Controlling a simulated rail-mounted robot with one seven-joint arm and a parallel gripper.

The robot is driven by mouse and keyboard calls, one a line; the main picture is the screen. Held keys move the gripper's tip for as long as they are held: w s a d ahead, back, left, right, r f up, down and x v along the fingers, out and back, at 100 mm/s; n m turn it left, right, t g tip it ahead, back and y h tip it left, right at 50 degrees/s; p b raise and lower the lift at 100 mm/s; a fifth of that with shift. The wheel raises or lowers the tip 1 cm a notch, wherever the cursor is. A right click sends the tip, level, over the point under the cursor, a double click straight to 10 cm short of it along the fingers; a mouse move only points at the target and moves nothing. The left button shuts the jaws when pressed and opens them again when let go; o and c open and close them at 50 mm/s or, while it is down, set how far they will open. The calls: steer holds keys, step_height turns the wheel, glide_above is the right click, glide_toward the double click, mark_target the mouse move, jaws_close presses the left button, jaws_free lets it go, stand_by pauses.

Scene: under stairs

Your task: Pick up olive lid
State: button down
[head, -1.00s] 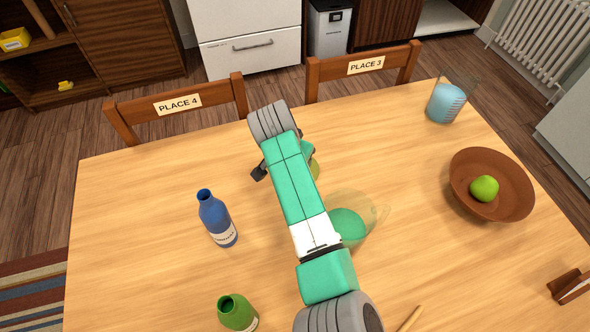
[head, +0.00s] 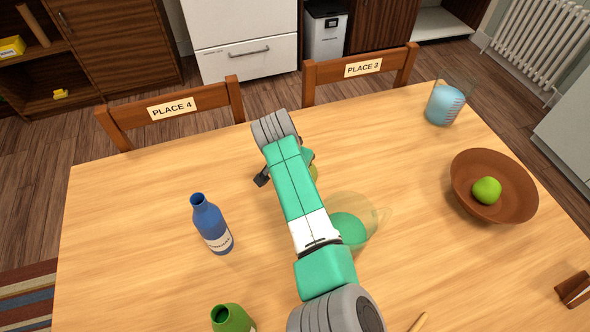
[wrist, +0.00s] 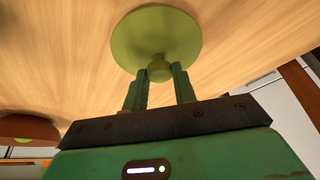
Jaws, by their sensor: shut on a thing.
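The olive lid (wrist: 157,34) is a round disc with a knob, seen in the wrist view against the wooden table. My gripper (wrist: 159,76) is shut on the knob (wrist: 159,70), one green finger on each side. In the head view only a sliver of the lid (head: 314,172) shows beside my arm, which hides the rest. I cannot tell whether the lid touches the table.
A clear jug with green contents (head: 352,230) stands close to my arm. A blue bottle (head: 211,226) and green bottle (head: 231,319) are left. A brown bowl (head: 465,205) with a green apple (head: 487,190) and a blue-filled jug (head: 444,104) are right. Chairs line the far edge.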

step_height(320, 180, up, 10)
steer(key=p, duration=0.3)
